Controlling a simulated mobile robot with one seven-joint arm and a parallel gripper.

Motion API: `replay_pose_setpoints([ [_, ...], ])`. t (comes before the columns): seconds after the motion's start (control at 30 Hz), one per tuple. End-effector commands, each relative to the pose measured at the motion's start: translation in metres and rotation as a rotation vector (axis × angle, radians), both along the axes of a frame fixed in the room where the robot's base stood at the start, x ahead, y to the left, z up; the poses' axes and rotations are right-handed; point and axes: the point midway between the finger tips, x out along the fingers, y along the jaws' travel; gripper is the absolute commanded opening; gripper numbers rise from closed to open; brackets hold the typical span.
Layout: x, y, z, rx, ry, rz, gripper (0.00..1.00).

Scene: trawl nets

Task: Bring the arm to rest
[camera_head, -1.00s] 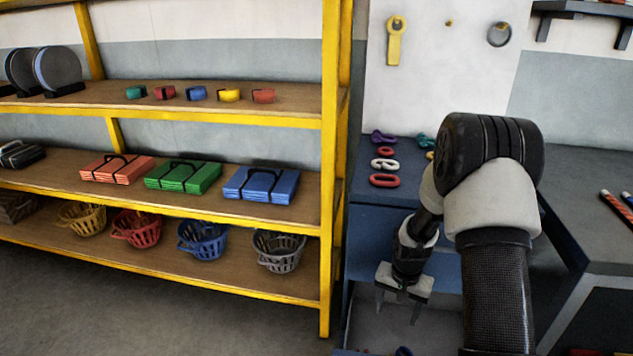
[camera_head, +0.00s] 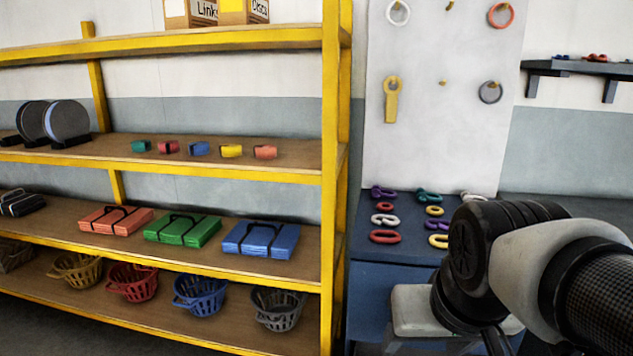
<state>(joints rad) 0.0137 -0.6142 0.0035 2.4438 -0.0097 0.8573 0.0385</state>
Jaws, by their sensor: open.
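My arm enters from the right edge, bent, with its black joint in front of the blue bench. My gripper (camera_head: 441,345) is low in the picture, below that joint. The fingertips are cut off or hard to make out.
A yellow-framed shelf (camera_head: 330,200) stands left, with folded bundles, small bands and baskets. The blue bench (camera_head: 375,263) holds several coloured links behind my arm. A white pegboard (camera_head: 440,130) carries rings and a yellow tool (camera_head: 391,102). Floor is bare at lower left.

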Motion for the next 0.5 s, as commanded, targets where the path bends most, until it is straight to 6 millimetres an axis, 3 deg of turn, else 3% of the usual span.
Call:
replay_pose_setpoints([
  [0.17,-0.032,0.005,0.006,-0.006,-0.043,0.045,0.63],
  [0.2,-0.031,0.005,0.023,-0.007,-0.04,0.046,0.63],
  [0.5,-0.03,0.005,0.093,-0.006,-0.036,0.043,0.63],
])
